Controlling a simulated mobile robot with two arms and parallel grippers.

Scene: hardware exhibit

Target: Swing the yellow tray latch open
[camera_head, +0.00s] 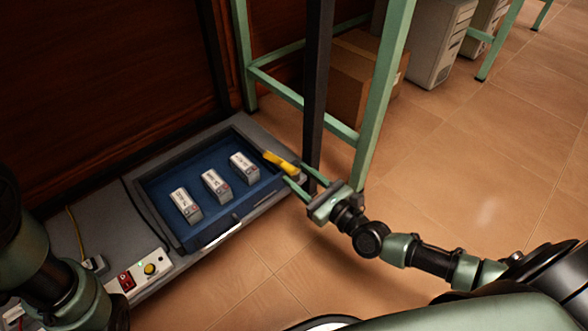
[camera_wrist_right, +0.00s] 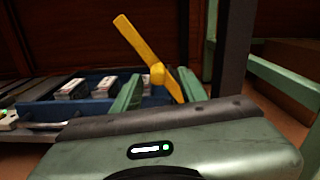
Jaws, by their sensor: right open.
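The yellow latch (camera_head: 281,162) sits at the right end of the blue tray (camera_head: 163,178), on the grey housing. In the right wrist view the latch (camera_wrist_right: 142,45) is a long bar tilted up to the left, with a round hub and a short lower end. My right gripper (camera_head: 299,178) is open, its green fingertips close to the latch. In the wrist view the latch's lower end shows between the two fingers (camera_wrist_right: 157,90); I cannot tell whether they touch it. My left arm shows at the left edge, but its gripper is out of view.
Three white boxes (camera_head: 215,184) stand in the tray. A panel with a red switch and a yellow button (camera_head: 150,268) is at lower left. A green table leg (camera_head: 384,95) and a dark post (camera_head: 317,90) rise close behind my right gripper.

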